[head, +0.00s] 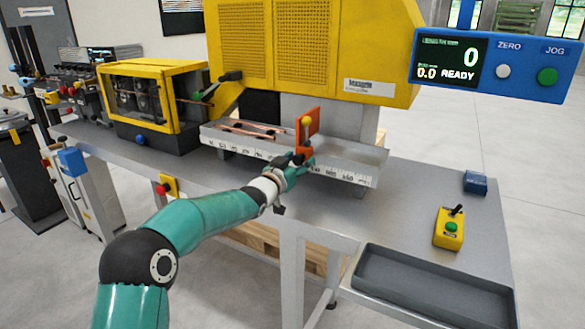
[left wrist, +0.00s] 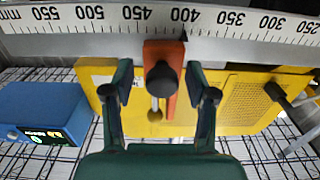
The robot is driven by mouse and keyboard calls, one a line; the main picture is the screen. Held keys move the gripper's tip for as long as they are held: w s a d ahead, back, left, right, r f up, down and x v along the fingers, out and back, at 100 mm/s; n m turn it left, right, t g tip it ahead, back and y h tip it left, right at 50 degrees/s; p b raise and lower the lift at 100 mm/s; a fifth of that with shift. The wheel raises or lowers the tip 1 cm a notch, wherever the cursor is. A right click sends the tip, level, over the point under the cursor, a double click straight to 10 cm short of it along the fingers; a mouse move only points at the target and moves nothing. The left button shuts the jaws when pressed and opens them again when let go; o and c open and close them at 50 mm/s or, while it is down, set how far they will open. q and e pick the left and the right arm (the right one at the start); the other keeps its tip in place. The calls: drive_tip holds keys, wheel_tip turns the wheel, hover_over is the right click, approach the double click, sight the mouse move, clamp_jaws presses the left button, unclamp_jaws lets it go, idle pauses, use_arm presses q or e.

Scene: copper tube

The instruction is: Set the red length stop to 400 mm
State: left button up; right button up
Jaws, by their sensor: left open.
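The red length stop (head: 307,132) stands on the ruled scale rail (head: 350,176) in front of the yellow machine. In the left wrist view the scale (left wrist: 90,22) appears upside down. There the orange-red stop (left wrist: 176,52) sits just beside the 400 label, its body reaching toward the 450 side. A small dark mark lies near the 400 label. My left gripper (head: 298,168) is at the stop; in the wrist view its two fingers (left wrist: 162,96) are apart, on either side of the stop's dark round knob (left wrist: 161,80). Finger contact cannot be told. My right gripper is not in view.
Copper tubes (head: 250,130) lie in the trough left of the stop. A blue display box (head: 490,66) reads 0, 0.0 and READY. A yellow control box (head: 449,229), a small blue block (head: 475,182) and an empty grey tray (head: 432,285) are on the right.

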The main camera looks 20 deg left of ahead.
use_arm(q)
drive_tip(key=s+a, duration=0.1)
drive_tip(key=s, duration=1)
drive_tip(key=shift+s+a, duration=0.2)
drive_tip(key=shift+s, duration=0.2)
